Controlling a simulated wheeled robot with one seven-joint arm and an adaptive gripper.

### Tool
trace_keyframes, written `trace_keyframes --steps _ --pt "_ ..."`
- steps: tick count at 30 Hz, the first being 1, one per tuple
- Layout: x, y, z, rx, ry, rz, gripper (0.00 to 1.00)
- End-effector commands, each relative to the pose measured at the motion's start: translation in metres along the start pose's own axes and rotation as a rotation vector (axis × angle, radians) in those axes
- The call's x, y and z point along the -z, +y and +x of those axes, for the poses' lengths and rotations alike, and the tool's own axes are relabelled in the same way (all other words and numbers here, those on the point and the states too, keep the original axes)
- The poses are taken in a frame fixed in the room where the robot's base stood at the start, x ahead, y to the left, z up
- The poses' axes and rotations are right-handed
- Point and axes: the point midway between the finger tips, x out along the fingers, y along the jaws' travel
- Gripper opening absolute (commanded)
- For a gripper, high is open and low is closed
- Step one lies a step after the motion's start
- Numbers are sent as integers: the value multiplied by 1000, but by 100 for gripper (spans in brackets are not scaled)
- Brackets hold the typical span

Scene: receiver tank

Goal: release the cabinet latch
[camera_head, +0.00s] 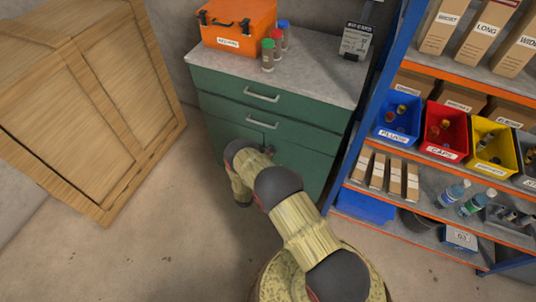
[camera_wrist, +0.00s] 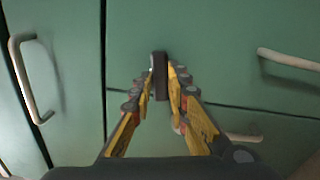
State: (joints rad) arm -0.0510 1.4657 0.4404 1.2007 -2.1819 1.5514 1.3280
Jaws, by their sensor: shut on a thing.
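The cabinet latch (camera_wrist: 160,66) is a small dark upright bar on the green cabinet front in the wrist view. My gripper (camera_wrist: 161,84), with yellow and grey fingers, is shut on it, one finger on each side. The green cabinet (camera_head: 320,140) stands against the wall in the head view, with two drawer handles on its upper front. My arm reaches down to its lower front there and hides much of the latch area. In the wrist view, a pale bar handle (camera_wrist: 22,80) is at the left and another (camera_wrist: 290,60) at the right. The panels look closed.
A wooden crate (camera_head: 85,110) stands left of the cabinet. A blue and orange shelf (camera_head: 345,192) with bins stands close on the right. An orange case (camera_head: 238,22) and several capped jars (camera_head: 268,55) are on the cabinet top. The floor at the front left is clear.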

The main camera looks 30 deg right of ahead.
Motion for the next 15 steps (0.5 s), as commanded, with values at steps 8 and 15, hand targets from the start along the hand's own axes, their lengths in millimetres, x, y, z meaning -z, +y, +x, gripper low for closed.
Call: trace_keyframes --steps 8,15 --pt "0 -1 0 1 1 -1 0" --pt "0 -2 0 2 1 76 0"
